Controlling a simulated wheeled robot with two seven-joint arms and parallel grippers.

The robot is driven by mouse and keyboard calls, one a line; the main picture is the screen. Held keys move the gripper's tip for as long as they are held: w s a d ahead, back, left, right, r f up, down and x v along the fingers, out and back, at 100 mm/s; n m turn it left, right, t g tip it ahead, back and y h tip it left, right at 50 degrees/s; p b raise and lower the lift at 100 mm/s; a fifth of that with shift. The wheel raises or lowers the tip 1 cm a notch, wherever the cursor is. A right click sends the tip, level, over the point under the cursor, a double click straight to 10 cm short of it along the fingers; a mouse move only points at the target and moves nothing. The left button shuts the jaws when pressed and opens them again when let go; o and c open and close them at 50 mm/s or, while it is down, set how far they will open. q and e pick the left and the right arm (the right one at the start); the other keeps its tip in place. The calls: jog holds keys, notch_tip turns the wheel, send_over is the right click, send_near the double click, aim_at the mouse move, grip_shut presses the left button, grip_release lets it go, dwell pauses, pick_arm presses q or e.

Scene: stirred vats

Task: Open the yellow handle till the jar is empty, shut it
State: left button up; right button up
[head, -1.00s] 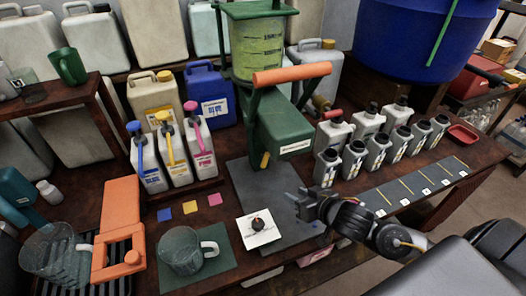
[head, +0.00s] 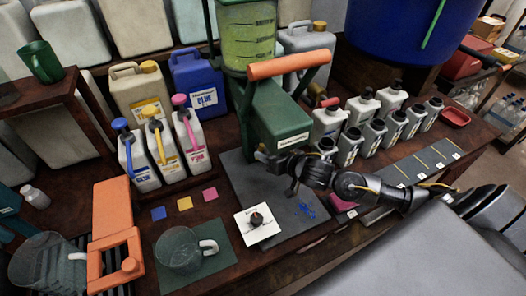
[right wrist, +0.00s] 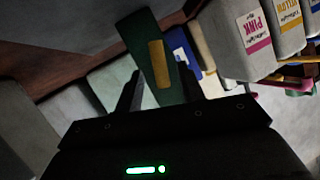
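The jar (head: 247,45), with graduation marks and yellow-green liquid inside, sits on top of the green dispenser (head: 280,125) with its orange lever. The yellow handle (right wrist: 157,65) shows in the right wrist view, upright between my right gripper's two dark fingers, against the green body. The fingers are open around it, with gaps visible on both sides. In the head view my right gripper (head: 268,158) reaches from the right to the dispenser's lower front and hides the yellow handle. My left gripper is not in view.
A white card (head: 257,229) with a dark knob lies in front of the dispenser. A glass mug (head: 178,250) stands on a green mat at front left. Pump bottles (head: 150,160) stand left, and several grey-white bottles (head: 328,125) right. Blue marks (head: 307,210) show on the dark mat.

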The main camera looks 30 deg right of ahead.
aim_at(258, 149)
jog(key=shift+w+a+f, duration=0.15)
jog(key=shift+w+f, duration=0.05)
jog(key=shift+w, duration=0.35)
jog(key=shift+w+a+f, duration=0.1)
jog(key=shift+w+f, duration=0.15)
jog(key=shift+w, duration=0.25)
jog(key=shift+c, duration=0.8)
grip_shut()
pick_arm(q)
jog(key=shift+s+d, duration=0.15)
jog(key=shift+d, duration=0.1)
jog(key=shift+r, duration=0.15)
